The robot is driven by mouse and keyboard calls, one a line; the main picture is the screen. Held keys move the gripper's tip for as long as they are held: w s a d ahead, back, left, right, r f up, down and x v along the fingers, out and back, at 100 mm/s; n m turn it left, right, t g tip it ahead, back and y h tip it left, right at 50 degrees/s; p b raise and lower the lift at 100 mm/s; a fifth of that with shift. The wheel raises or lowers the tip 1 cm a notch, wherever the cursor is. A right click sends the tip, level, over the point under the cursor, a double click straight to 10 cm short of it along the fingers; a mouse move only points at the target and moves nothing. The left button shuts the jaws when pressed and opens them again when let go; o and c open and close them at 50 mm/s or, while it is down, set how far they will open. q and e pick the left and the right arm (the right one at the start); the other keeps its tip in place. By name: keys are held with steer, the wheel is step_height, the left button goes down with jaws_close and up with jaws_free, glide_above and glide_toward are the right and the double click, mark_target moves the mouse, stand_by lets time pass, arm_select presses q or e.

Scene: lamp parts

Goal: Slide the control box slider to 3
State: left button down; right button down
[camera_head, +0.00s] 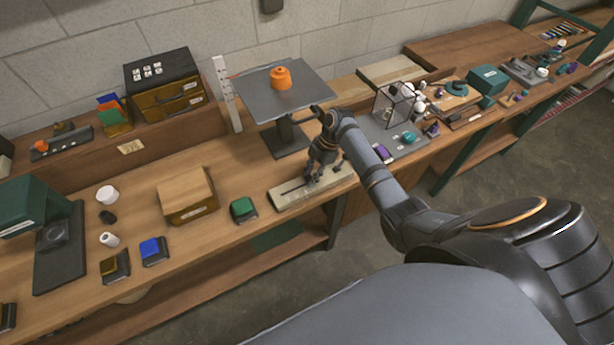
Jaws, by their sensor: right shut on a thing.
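The control box (289,200) is a long, low beige box with a dark slot along its top, near the front edge of the workbench. My right gripper (315,179) is over the right part of the box, pointing down, shut on the slider. The slider's knob is mostly hidden by the fingers. The scale marks are too small to read, so I cannot tell which number the slider is at. My left gripper is not in view.
A grey platform (254,92) on a post carries an orange part (281,78) behind the box. A green-topped block (243,209) sits left of the box, with a wooden box (187,193) farther left. A wire-frame cube (396,104) stands to the right.

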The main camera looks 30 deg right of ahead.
steer(key=c, duration=1.1)
jaws_free()
steer(key=shift+d, duration=0.3)
steer(key=shift+a, duration=0.1)
steer(key=shift+r, duration=0.2)
steer(key=v, duration=1.1)
steer(key=shift+d+r, duration=0.2)
steer(key=shift+r, duration=0.15)
